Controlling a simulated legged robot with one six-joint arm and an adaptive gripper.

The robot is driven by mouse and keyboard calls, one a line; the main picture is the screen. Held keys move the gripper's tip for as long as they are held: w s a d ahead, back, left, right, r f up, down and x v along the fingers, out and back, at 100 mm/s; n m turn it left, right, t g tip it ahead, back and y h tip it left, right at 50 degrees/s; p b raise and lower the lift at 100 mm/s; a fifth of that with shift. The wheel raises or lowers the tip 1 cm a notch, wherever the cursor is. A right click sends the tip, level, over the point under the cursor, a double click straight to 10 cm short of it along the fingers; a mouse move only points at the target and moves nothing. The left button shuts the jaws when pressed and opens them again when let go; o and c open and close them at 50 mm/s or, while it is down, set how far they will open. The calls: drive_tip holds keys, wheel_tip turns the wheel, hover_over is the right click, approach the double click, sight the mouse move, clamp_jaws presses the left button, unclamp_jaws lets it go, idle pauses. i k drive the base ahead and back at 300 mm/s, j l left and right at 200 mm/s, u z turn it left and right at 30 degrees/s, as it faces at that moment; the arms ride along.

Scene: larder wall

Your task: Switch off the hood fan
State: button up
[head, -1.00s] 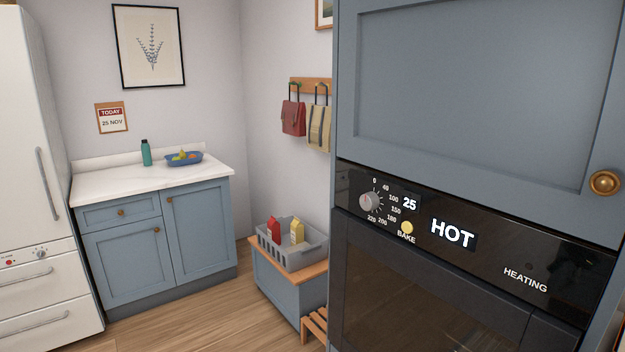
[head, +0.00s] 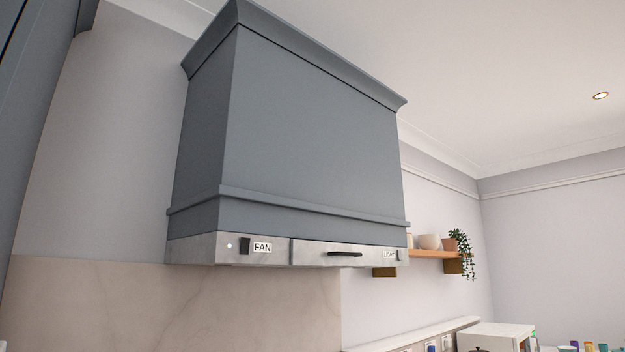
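The hood (head: 310,120) is a blue-grey boxed cover high on the wall, with a metal strip along its lower edge. The fan switch (head: 244,246) is a small dark rocker on the left of that strip, beside a label reading FAN. A small white round light (head: 229,246) sits just left of the switch. A dark handle (head: 345,254) is in the middle of the strip, and a light switch (head: 399,255) with its label is at the right end. The switch's exact tilt is too small to tell. My gripper is not in view.
A wooden shelf (head: 432,254) with bowls and a trailing plant (head: 463,252) is right of the hood. A white appliance (head: 494,337) and several small items stand low at the right. A tall blue-grey cabinet (head: 38,90) edges the left. The space before the hood looks clear.

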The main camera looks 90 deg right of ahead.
sight(245, 243)
drive_tip(key=z, duration=2.95)
